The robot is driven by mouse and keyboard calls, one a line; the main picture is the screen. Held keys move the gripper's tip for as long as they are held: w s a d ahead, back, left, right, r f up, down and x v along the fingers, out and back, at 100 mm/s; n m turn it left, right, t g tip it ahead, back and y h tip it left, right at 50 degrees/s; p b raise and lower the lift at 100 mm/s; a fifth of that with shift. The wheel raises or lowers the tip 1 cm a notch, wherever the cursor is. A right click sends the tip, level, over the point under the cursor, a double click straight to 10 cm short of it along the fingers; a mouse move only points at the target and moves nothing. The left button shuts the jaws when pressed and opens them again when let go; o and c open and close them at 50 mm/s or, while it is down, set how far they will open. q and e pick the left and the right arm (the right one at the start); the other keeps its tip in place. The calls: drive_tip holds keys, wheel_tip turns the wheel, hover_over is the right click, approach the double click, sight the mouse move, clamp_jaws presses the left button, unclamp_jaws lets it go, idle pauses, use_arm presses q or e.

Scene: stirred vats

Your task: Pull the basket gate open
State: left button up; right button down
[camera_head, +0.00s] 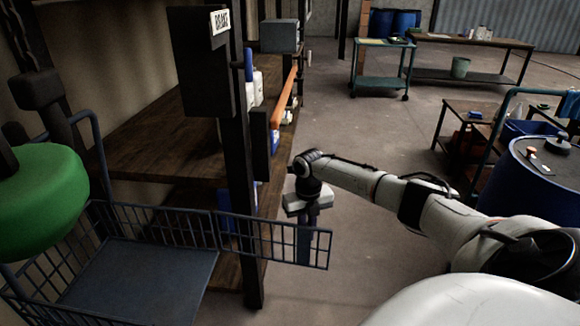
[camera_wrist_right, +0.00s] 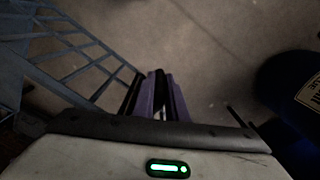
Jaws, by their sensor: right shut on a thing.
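The blue wire basket (camera_head: 140,285) is at the lower left of the head view, with a flat floor panel and barred walls. Its barred gate (camera_head: 262,240) stands swung outward to the right, roughly in line with the basket's far wall. The basket's right side shows no bars across it. My right gripper (camera_head: 304,245) points down at the gate near its free end, shut on it. In the right wrist view, the gate's bars (camera_wrist_right: 85,65) run in from the left to the close-set fingers (camera_wrist_right: 157,95). The exact grip point is hidden. My left gripper is out of view.
A blue drum (camera_head: 535,185) stands right of my arm. Floor beyond the gate is clear.

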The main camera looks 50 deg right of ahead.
drive_tip(key=shift+w, duration=0.1)
idle(0.3)
drive_tip(key=c, duration=2)
unclamp_jaws()
drive_tip(key=shift+c, duration=0.2)
drive_tip(key=shift+r, duration=0.1)
wheel_tip(320, 180, up, 10)
drive_tip(key=shift+r, duration=0.1)
